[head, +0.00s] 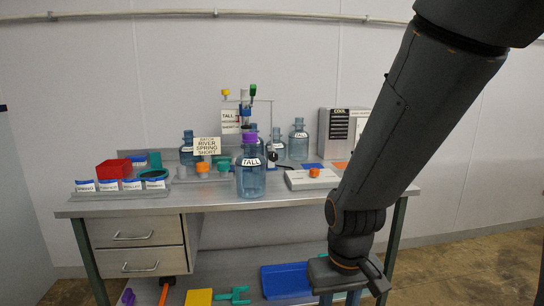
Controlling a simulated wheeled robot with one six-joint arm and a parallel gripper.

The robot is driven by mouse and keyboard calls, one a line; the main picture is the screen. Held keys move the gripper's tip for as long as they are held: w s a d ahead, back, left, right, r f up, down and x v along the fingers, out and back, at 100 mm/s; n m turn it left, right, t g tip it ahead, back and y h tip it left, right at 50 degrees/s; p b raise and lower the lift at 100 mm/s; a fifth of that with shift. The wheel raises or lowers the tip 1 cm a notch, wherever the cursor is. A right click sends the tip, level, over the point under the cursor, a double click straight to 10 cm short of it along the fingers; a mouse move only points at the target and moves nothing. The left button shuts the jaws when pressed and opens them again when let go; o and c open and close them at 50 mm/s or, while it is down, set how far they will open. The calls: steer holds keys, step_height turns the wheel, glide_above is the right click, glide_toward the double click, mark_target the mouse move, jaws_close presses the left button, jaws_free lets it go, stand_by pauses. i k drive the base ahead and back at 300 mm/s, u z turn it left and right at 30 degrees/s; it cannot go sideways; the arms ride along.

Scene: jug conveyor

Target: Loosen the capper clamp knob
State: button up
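The capper stands at the back middle of the bench, a frame with a small "TALL" sign (229,116) on it. A green knob (253,90) tops a dark upright on its right side, and a yellow knob (226,93) sits at its upper left. I cannot tell which of these is the clamp knob. A blue jug (250,178) with a purple cap and a "TALL" label stands in front and hides the capper's lower part. My gripper (340,296) hangs low at the right, in front of the bench and well away from the capper. Its fingertips are cut off by the bottom edge.
A "RIVER SPRING SHORT" sign (207,146) and more blue jugs (299,140) stand around the capper. A red bin (114,169) and labelled boxes are at the left. A grey device (312,179) with an orange knob is at the right. A blue tray (286,281) lies below.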

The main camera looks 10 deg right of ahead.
mark_target(273, 156)
steer(key=z, duration=0.7)
steer(key=i, duration=1.95)
steer(key=u, duration=0.25)
